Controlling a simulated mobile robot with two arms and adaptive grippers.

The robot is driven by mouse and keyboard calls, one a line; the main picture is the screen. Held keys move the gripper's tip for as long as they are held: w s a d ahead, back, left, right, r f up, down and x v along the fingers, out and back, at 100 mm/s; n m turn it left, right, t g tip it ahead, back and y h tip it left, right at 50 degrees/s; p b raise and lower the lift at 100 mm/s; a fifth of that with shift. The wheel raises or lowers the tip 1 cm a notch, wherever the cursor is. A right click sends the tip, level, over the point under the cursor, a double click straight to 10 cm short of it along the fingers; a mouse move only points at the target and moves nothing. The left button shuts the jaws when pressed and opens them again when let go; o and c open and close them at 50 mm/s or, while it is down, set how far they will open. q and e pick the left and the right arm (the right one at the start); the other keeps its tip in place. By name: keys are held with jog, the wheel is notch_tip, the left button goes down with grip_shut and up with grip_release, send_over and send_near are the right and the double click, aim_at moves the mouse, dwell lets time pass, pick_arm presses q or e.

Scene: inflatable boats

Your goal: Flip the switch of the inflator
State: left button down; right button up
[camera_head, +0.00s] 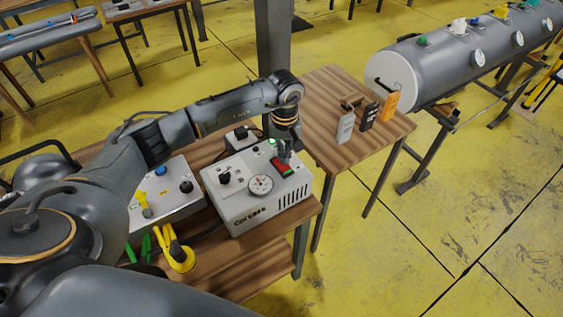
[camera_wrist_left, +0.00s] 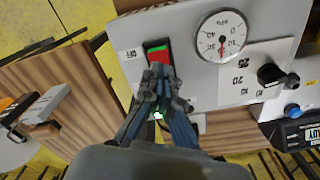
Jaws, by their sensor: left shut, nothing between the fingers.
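The inflator (camera_head: 240,201) is a light grey box on a wooden table, with a round gauge (camera_head: 260,184), a black knob and a red and green rocker switch (camera_head: 284,168). A green light glows near the fingers. My right gripper is not in view.
A second grey box (camera_head: 165,210) with knobs stands left of the inflator, with a yellow hose (camera_head: 180,256) in front. A wooden table (camera_head: 330,88) on the right holds grey, black and orange tags. A large grey tank (camera_head: 440,70) lies behind it.

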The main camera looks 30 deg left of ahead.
aim_at(284, 167)
pick_arm(q)
jog(key=shift+s+f+b, duration=0.1)
jog(key=shift+f+b, duration=1.5)
dwell(0.9)
jog(key=shift+r, duration=0.1)
jog(key=shift+r+p, duration=0.5)
jog(key=shift+r, duration=0.3)
jog(key=shift+r+p, duration=1)
jog(key=shift+r, duration=1.65)
jog(key=shift+f, duration=0.1)
